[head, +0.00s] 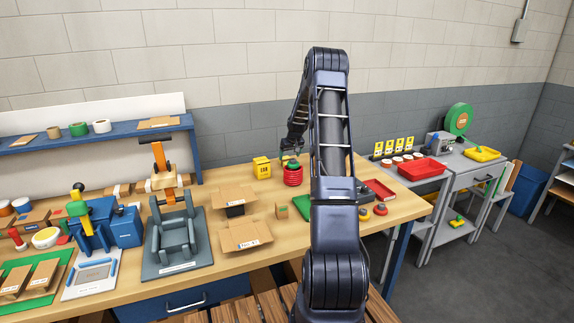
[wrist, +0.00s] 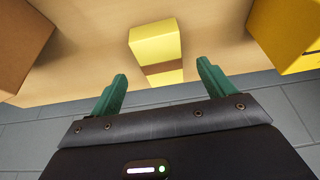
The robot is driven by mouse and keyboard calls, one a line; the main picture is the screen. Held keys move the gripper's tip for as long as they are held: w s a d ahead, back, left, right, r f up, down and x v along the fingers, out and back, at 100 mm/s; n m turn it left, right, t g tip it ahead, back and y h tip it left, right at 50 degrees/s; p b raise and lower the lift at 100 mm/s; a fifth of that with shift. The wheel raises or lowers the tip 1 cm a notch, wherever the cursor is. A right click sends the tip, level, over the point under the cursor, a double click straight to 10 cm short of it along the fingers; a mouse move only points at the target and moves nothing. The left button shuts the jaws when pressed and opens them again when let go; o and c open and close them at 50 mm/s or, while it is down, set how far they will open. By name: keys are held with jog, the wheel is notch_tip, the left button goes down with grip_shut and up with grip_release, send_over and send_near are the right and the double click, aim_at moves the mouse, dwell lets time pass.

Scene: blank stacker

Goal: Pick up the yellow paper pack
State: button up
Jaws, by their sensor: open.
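The yellow paper pack (wrist: 155,45) is a pale yellow block with a brown band around it. In the wrist view it lies on the wooden surface, just ahead of and between the two green fingertips. My gripper (wrist: 161,71) is open and empty, with one finger to each side of the pack's near end and no clear contact. In the head view my gripper (head: 290,155) is low over the back of the workbench, just behind the red coil. I cannot make out the pack there for certain; the coil and my gripper hide that spot.
A yellow box (head: 262,168) stands left of the red coil (head: 292,176). In the wrist view, a yellow object (wrist: 290,35) is at the right and a brown one (wrist: 22,40) at the left. Open cardboard boxes (head: 245,236) lie in front on the workbench (head: 222,272).

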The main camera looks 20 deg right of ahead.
aim_at(287, 160)
jog(key=shift+w+x, duration=0.2)
jog(key=shift+x, duration=1.1)
jog(key=shift+w+x, duration=0.2)
jog(key=shift+x, duration=1.1)
jog(key=shift+r, duration=0.2)
jog(key=c, duration=1.1)
